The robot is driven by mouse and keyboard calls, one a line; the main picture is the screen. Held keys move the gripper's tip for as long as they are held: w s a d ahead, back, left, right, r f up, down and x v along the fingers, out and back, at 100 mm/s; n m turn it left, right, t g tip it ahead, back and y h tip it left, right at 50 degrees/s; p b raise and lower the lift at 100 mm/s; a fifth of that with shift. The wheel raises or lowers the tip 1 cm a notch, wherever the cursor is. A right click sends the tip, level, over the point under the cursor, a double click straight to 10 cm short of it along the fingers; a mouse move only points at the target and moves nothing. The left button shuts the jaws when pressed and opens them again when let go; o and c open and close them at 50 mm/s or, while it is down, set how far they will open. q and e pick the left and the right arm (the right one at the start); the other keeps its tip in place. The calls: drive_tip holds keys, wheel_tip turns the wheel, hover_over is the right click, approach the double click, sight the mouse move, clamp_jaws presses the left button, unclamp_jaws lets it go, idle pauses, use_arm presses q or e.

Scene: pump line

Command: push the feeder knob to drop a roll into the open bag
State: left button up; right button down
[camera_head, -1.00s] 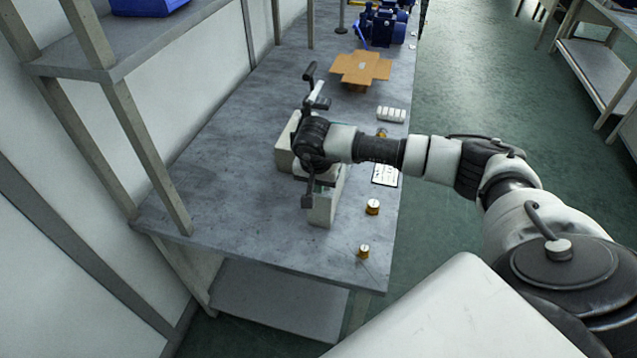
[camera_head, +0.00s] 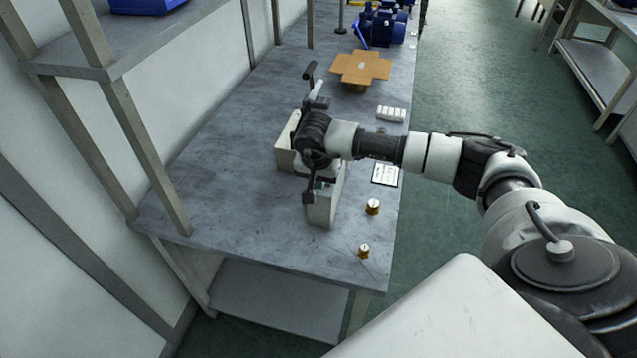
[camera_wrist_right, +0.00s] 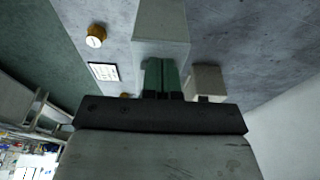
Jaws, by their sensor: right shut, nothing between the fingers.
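My right gripper (camera_wrist_right: 161,78) is shut with nothing between its fingers, which show as two green bars side by side in the right wrist view. The same block shows in the head view (camera_head: 321,208), with a second pale block (camera_head: 285,158) behind my wrist. That second block shows in the wrist view (camera_wrist_right: 206,78). I cannot make out the knob, a roll or the open bag. My left gripper is out of view.
Two brass-coloured pieces with white tops (camera_head: 373,206) (camera_head: 364,250) stand near the bench's right edge. A white card (camera_head: 385,173), a white ribbed item (camera_head: 391,114), an open cardboard box (camera_head: 360,68) and a blue pump (camera_head: 382,25) lie beyond. The left of the grey bench (camera_head: 215,165) is clear.

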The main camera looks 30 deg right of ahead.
drive_tip(key=shift+w+d+b, duration=1.35)
drive_tip(key=shift+w+d, duration=0.15)
drive_tip(key=shift+d, duration=0.25)
drive_tip(key=shift+s, duration=0.1)
drive_tip(key=shift+s+a+p, duration=0.55)
drive_tip(key=shift+s+a, duration=0.25)
drive_tip(key=shift+a, duration=0.25)
drive_tip(key=shift+s+a+p, duration=0.7)
drive_tip(key=shift+s+a, duration=1.7)
drive_tip(key=shift+a, duration=0.4)
wheel_tip(320, 180, up, 8)
drive_tip(key=p, duration=0.4)
